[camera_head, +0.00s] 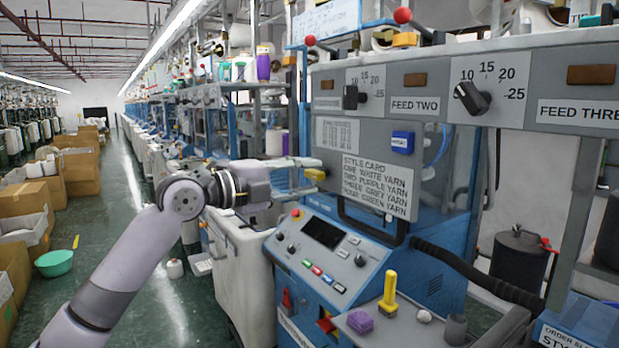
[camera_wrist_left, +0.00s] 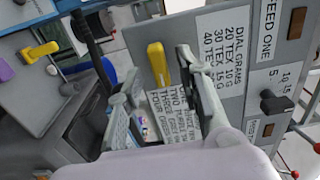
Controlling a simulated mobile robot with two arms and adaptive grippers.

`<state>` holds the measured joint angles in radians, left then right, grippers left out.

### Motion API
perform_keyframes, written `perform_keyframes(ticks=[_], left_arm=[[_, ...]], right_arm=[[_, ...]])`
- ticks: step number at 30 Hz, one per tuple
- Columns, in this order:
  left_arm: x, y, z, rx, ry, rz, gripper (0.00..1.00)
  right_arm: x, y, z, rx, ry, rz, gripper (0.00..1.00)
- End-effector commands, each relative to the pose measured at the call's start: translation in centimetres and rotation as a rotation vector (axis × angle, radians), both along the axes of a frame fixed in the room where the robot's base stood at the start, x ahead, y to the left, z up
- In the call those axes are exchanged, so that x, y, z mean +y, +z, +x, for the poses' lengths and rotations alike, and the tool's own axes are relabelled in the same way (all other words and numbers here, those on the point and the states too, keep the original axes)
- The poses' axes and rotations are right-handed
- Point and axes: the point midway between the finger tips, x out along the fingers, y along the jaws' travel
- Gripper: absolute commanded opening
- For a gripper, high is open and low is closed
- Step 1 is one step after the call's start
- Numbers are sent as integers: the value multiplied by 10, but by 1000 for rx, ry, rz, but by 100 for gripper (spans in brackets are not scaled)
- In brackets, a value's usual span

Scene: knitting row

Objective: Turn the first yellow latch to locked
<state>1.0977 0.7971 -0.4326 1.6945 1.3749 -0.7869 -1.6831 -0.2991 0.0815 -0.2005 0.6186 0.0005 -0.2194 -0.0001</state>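A yellow latch (camera_head: 315,174) sits at the left edge of the grey machine panel (camera_head: 460,139), beside the style card (camera_head: 377,185). In the left wrist view the latch (camera_wrist_left: 157,62) is a long yellow handle on the grey panel. My left gripper (camera_head: 303,166) is at the latch in the head view. In the left wrist view its fingers (camera_wrist_left: 157,80) are spread, with the latch showing between and just beyond their tips. I cannot tell whether either finger touches it. My right gripper is in neither view.
A blue console (camera_head: 325,262) with buttons stands below the panel. A yellow lever (camera_head: 388,292) and a purple block (camera_head: 360,322) are on the grey shelf at its right. Black dials (camera_head: 472,98) project from the panel. The aisle floor (camera_head: 130,200) at left is mostly clear.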

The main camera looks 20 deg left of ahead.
Motion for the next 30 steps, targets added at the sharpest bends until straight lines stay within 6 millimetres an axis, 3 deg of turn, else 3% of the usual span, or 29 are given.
perform_keyframes(ticks=[9,15,30], left_arm=[[43,-3,-53,4,4,4,33],[60,-2,-75,3,3,4,33],[64,-1,-83,2,0,3,33]], right_arm=[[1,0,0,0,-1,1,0],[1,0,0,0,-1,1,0],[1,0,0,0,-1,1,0]])
